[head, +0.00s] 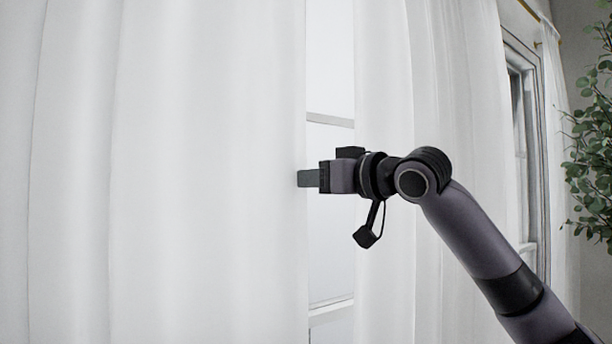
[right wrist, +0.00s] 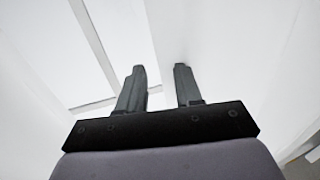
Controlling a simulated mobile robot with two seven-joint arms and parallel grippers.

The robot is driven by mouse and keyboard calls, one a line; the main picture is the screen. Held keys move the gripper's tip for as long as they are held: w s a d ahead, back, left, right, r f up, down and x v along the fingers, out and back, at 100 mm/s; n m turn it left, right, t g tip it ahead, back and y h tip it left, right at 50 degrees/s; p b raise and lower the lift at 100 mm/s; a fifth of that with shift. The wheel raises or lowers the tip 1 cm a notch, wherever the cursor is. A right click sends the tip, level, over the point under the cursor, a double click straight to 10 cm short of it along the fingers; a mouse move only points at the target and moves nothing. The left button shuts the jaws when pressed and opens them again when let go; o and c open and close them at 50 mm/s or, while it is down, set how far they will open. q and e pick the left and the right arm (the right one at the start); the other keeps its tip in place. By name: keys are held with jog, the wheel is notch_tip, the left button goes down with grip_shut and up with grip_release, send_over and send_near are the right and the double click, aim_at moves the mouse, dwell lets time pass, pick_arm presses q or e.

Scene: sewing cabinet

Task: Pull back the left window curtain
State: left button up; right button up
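The left window curtain (head: 200,170) is white and hangs in long folds across the left half of the head view. Its right edge hangs beside a narrow strip of bare window (head: 331,75). My right gripper (head: 308,178) reaches in from the right, with its fingertips overlapping that edge. In the right wrist view, the two dark fingers (right wrist: 160,82) are apart. A pale cloth edge shows near the gap between them, but I cannot tell whether cloth lies between the fingers. My left gripper is not in view.
Another white curtain (head: 384,270) hangs right of the window strip, behind my right arm. Further right are a second window (head: 520,130) with a grey frame, another curtain (head: 556,150) and a leafy green plant (head: 592,150). A window bar (right wrist: 94,45) shows in the right wrist view.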

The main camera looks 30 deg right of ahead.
jog(key=shift+w+a, duration=0.15)
jog(key=shift+w, duration=0.5)
grip_shut()
jog(key=a+p, duration=0.4)
jog(key=a, duration=2.3)
jog(key=shift+p, duration=0.3)
jog(key=shift+s, duration=0.15)
jog(key=shift+c, duration=0.9)
grip_release()
jog(key=shift+o, duration=0.9)
jog(key=shift+a, duration=0.25)
jog(key=shift+d, duration=0.1)
